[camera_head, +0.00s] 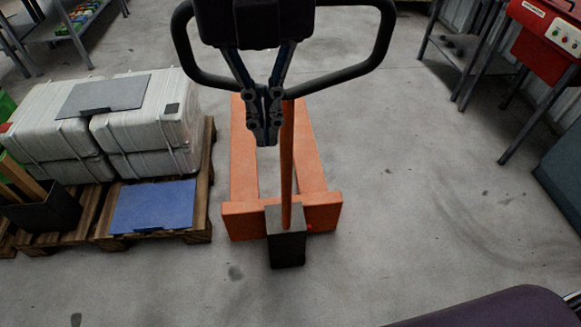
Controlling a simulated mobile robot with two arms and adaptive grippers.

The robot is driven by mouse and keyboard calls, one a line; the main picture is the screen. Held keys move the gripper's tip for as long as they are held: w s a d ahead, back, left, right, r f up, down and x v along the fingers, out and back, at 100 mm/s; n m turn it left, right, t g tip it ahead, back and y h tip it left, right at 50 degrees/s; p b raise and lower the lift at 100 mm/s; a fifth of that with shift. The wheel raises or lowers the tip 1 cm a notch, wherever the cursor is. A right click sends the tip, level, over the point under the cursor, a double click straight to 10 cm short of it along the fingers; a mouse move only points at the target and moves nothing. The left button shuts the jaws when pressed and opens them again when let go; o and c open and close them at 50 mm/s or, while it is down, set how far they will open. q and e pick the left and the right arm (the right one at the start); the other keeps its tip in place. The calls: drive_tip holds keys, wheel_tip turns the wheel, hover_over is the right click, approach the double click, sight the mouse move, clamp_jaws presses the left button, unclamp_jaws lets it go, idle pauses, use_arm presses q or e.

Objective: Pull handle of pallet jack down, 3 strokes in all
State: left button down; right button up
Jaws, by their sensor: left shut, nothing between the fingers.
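The pallet jack has two orange forks (243,165) lying on the floor and a dark grey block (286,248) at its near end. An orange shaft (286,165) rises from this block toward a black looped handle (357,70), which spreads wide at the top of the view. My left gripper (264,138) is at the top middle, inside the span of the handle loop and in front of the shaft. Its fingers point down in the picture and are closed together, with nothing between them. Its dark body hides the middle of the handle. I cannot tell whether it touches the handle. My right gripper is out of view.
A wooden pallet (205,190) at left carries white strapped bales (150,130), a blue sheet (153,206) and a dark box (45,212). A red machine (545,40) stands at upper right beside metal-legged tables. The floor (420,200) right of the jack is clear.

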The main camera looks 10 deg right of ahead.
use_arm(q)
drive_tip(key=s+f+b, duration=0.2)
drive_tip(key=s+b, duration=0.2)
drive_tip(key=s, duration=0.1)
drive_tip(key=shift+s+a+f, duration=0.25)
drive_tip(key=shift+s+a, duration=0.1)
drive_tip(key=shift+s, duration=0.05)
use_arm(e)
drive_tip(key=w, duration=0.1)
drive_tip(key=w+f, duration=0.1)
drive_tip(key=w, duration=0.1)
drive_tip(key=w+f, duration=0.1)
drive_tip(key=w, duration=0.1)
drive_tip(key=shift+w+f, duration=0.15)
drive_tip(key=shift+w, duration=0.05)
use_arm(q)
drive_tip(key=s+f+b, duration=0.3)
drive_tip(key=s+b, duration=0.1)
drive_tip(key=s, duration=0.2)
drive_tip(key=shift+a+f+b, duration=0.15)
drive_tip(key=shift+a+b, duration=0.05)
drive_tip(key=shift+b, duration=0.2)
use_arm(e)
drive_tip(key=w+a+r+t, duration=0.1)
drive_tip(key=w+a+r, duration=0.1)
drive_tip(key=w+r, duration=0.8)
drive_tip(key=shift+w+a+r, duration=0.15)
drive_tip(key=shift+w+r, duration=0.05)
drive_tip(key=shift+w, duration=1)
